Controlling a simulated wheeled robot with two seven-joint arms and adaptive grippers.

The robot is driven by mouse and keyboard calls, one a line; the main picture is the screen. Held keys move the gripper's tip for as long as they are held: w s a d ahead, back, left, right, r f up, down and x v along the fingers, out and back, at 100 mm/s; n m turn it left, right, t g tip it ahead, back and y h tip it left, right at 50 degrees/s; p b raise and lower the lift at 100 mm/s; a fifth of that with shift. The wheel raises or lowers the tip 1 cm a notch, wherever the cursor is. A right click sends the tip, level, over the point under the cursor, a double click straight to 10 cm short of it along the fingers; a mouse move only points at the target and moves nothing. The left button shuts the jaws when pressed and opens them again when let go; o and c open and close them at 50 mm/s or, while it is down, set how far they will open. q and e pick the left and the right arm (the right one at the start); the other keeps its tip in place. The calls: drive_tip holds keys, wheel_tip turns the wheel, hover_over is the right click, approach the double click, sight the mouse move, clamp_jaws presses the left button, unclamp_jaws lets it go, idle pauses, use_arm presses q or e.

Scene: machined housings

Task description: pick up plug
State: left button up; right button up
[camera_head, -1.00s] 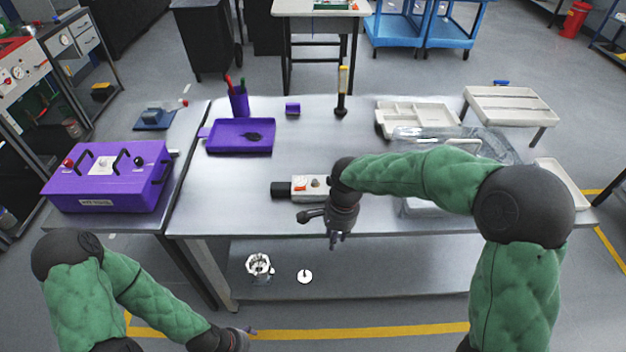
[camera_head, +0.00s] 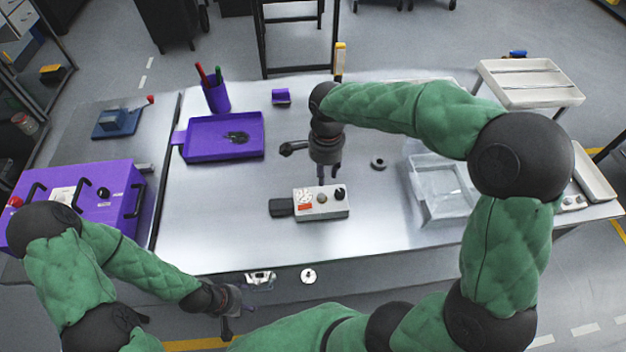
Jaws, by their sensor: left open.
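I cannot tell for sure which part is the plug. A small dark ring-like part (camera_head: 379,162) lies on the table right of my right gripper. A pale round disc (camera_head: 308,276) and a silvery metal part (camera_head: 261,279) are at the lower shelf, below the table's front edge. My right gripper (camera_head: 329,177) points down just behind a small grey box with knobs (camera_head: 322,203); its finger gap is too small to read. My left gripper (camera_head: 233,310) is open and low in front of the table, left of and below the disc, apart from it.
A black block (camera_head: 281,207) sits at the grey box's left end. A purple tray (camera_head: 185,150), a purple pen cup (camera_head: 216,98) and a purple case (camera_head: 128,200) are to the left. A clear bin (camera_head: 440,205) stands right. The table's front left is clear.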

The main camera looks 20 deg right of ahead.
drive_tip(key=b, duration=0.1)
hover_over(321, 196)
drive_tip(key=f, duration=0.5)
drive_tip(key=shift+d+f, duration=0.3)
drive_tip(key=shift+d, duration=0.1)
drive_tip(key=shift+a+f+b, duration=0.2)
drive_tip(key=shift+f+b, duration=0.4)
drive_tip(key=shift+f, duration=0.75)
drive_tip(key=shift+a+f+b, duration=0.15)
drive_tip(key=shift+f+b, duration=0.4)
drive_tip(key=shift+f, duration=0.75)
drive_tip(key=shift+r, duration=0.1)
drive_tip(key=shift+c, duration=0.3)
clamp_jaws()
